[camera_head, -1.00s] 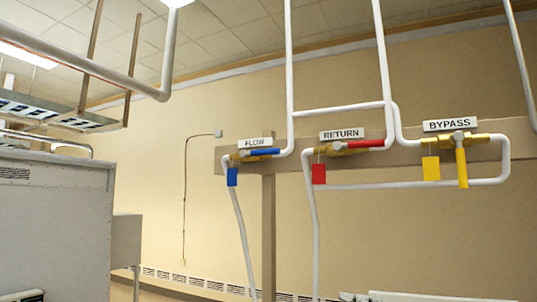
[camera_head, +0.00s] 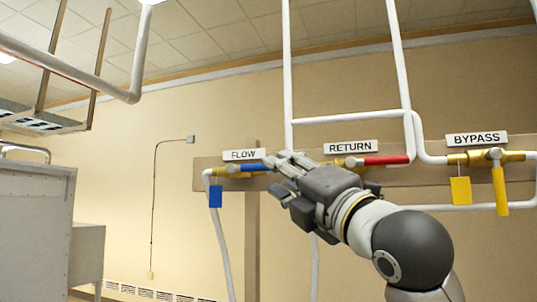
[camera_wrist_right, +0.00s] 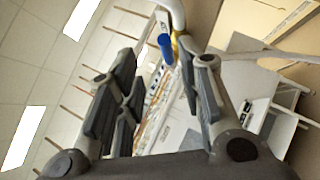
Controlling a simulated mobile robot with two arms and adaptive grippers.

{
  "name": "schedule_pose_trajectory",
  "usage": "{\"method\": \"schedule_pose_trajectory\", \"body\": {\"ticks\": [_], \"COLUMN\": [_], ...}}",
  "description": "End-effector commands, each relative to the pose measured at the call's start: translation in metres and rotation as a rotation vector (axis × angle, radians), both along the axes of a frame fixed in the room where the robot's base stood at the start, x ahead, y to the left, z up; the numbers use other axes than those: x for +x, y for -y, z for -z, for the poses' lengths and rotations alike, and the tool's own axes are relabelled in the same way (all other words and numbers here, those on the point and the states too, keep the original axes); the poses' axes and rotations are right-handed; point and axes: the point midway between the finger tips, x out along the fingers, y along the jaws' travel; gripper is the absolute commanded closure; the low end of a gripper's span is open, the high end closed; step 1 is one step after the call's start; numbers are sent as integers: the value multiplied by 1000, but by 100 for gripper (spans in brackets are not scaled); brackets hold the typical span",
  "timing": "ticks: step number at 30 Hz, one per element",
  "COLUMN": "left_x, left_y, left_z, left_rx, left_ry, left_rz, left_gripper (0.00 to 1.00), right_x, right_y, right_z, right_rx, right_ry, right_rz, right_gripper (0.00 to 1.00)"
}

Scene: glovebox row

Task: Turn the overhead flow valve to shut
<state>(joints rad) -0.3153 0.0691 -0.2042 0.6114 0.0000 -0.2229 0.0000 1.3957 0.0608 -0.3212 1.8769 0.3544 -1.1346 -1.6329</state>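The FLOW valve has a blue lever handle (camera_head: 254,167) lying level to the right of its brass body (camera_head: 219,171), along the horizontal run. Its sign (camera_head: 242,155) is above and a blue tag (camera_head: 215,196) hangs below. My right gripper (camera_head: 273,177) is at the handle's right end and partly covers that stretch. In the right wrist view its fingers (camera_wrist_right: 160,88) are apart with nothing between the pads. The blue handle (camera_wrist_right: 166,48) shows end-on beyond the fingertips; I cannot tell whether they touch it. My left gripper is not in view.
To the right are the RETURN valve with a red handle (camera_head: 386,160) and the BYPASS valve with a yellow handle (camera_head: 500,190) pointing down. White pipes (camera_head: 287,80) run up to the ceiling. A grey cabinet (camera_head: 35,230) stands at the left.

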Motion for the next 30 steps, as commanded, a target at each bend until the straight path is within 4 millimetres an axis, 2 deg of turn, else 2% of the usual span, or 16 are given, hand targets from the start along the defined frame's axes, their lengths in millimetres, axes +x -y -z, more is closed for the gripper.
{"method": "schedule_pose_trajectory", "body": {"ticks": [1, 5, 12, 14, 17, 21, 22, 30], "left_x": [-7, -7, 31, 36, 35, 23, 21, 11], "left_y": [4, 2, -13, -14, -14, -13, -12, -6], "left_z": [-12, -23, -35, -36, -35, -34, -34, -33], "left_rx": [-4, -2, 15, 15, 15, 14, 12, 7], "left_ry": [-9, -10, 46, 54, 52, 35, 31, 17], "left_rz": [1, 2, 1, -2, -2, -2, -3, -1], "left_gripper": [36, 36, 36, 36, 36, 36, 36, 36], "right_x": [9, 25, 40, 41, 42, 42, 42, 42], "right_y": [-6, -15, -23, -24, -24, -24, -24, -24], "right_z": [-9, -15, -21, -20, -20, -20, -20, -20], "right_rx": [0, 0, 0, 0, 0, 0, 0, 0], "right_ry": [-5, -5, -2, -1, -1, -1, -1, -1], "right_rz": [-3, -2, -1, 0, 0, 0, 0, 0], "right_gripper": [65, 65, 65, 65, 65, 65, 67, 100]}}
